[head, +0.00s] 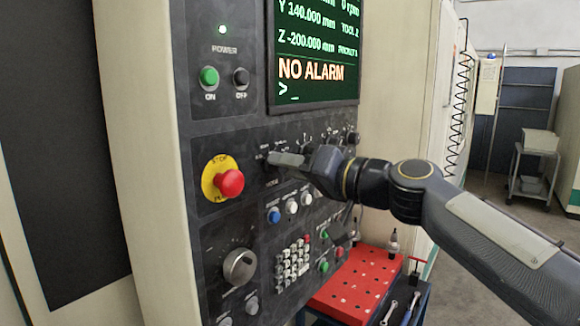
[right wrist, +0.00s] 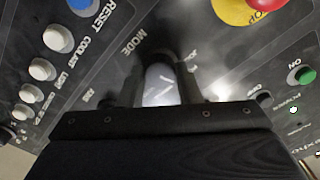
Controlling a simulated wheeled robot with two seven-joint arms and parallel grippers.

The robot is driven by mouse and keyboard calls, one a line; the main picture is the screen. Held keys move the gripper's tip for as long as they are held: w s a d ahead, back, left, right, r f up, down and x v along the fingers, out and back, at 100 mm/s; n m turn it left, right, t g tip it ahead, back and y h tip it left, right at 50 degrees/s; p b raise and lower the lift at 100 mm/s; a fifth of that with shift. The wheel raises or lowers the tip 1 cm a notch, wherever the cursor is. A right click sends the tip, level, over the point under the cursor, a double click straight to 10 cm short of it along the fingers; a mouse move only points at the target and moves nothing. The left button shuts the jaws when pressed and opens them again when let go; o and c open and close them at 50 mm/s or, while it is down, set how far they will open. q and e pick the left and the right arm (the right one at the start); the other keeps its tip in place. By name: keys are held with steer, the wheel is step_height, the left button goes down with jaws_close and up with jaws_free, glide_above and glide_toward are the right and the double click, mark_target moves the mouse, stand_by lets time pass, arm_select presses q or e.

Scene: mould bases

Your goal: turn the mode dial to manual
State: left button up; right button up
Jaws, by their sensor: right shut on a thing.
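The mode dial (right wrist: 160,84) shows in the right wrist view as a pale, bright-lit knob below the "MODE" lettering. My right gripper (right wrist: 159,92) has one finger on each side of it and is shut on it. My left gripper is in neither view.
Left of the gripper is a red stop button (head: 230,183) on a yellow plate. Below are a blue button (head: 274,215), white buttons, a keypad (head: 291,265) and a large grey knob (head: 240,267). The screen (head: 318,50) above reads "NO ALARM". A red tool rack (head: 352,285) stands below right.

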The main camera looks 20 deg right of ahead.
steer(key=shift+m, duration=3.9)
steer(key=o, duration=1)
